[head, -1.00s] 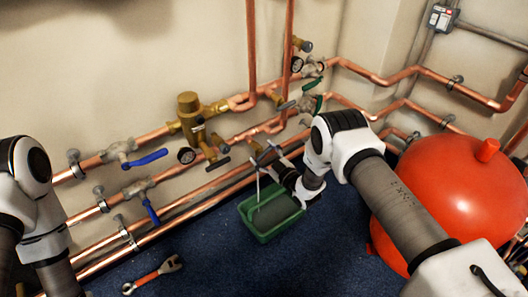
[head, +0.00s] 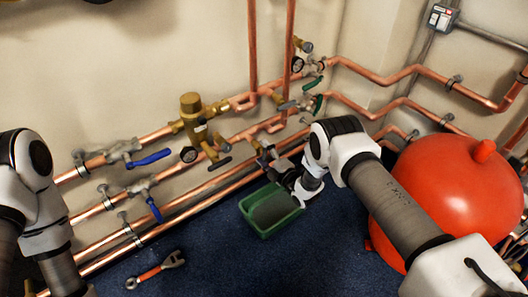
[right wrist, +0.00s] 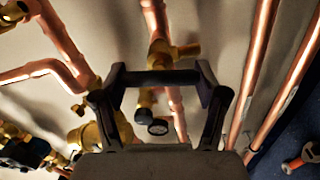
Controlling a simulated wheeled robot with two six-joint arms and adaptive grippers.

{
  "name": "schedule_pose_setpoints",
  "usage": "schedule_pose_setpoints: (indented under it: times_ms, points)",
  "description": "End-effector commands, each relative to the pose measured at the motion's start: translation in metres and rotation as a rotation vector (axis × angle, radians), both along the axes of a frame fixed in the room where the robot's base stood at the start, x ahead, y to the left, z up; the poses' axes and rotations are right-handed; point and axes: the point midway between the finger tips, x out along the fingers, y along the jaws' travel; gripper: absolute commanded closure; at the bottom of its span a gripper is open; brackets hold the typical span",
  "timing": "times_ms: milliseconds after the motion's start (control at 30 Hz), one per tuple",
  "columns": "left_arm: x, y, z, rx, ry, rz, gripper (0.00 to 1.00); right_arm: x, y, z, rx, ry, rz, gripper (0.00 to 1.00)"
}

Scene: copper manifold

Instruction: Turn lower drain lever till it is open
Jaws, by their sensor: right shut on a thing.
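My right gripper (head: 267,158) is at the pipes above the green tray, in the middle of the head view. In the right wrist view its two fingers (right wrist: 160,84) close on the ends of a short black lever handle (right wrist: 160,77), with brass fittings behind it. In the head view the fingers mostly hide this handle, so its angle is hard to tell. No stream shows below it. My left arm is at the left edge; its gripper is not in view.
The green tray (head: 246,208) stands on the blue floor below my right gripper. A red tank (head: 455,200) is at the right. A wrench (head: 155,270) lies on the floor.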

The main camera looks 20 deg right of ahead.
Motion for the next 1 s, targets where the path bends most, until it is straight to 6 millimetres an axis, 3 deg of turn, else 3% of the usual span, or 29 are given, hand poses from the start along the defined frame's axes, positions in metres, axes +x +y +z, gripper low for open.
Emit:
schedule_pose_setpoints:
  times_ms: [400,900,933,967,1000]
  points:
    - [0.0,0.0,0.0043,0.0,0.0,0.0,0.56,0.0007,0.0012,0.0004,-0.171,-0.065,0.001,0.62]
    - [0.0,0.0,0.0044,0.0,0.0,0.0,0.56,0.0007,0.0014,-0.0001,-0.189,-0.071,0.003,0.62]
    - [0.0,0.0,0.0044,0.0,0.0,0.0,0.56,0.0006,0.0013,-0.0001,-0.189,-0.071,0.003,0.17]
    - [0.0,0.0,0.0044,0.0,0.0,0.0,0.56,0.0006,0.0013,-0.0002,-0.189,-0.071,0.003,0.06]
    - [0.0,0.0,0.0044,0.0,0.0,0.0,0.56,0.0005,0.0012,-0.0003,-0.189,-0.071,0.003,0.02]
